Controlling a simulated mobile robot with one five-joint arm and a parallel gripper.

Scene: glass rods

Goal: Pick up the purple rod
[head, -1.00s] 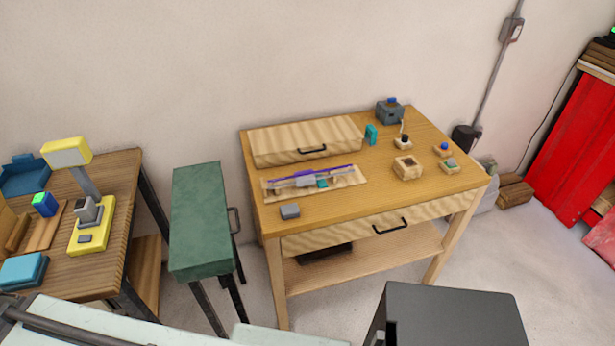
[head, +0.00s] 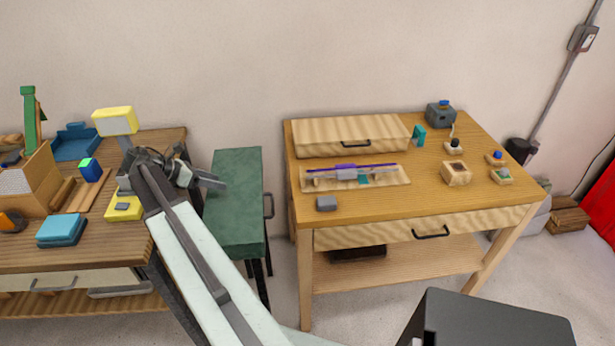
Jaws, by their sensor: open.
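The purple rod (head: 380,165) lies lengthwise across a light wooden tray (head: 402,179) on the right-hand wooden table. A grey block or holder (head: 346,173) and a small teal piece are at the tray's middle, close against the rod. A paler rod seems to lie just in front of it. My gripper (head: 212,182) is over the green-topped stand, left of the table and well apart from the rod. Its jaws are open and I see nothing between them.
A wooden drawer box (head: 350,135) stands behind the tray. Small wooden and blue items stand at the table's right. A cluttered left table (head: 100,215) has a yellow lamp (head: 116,121). A dark box (head: 490,322) stands in front.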

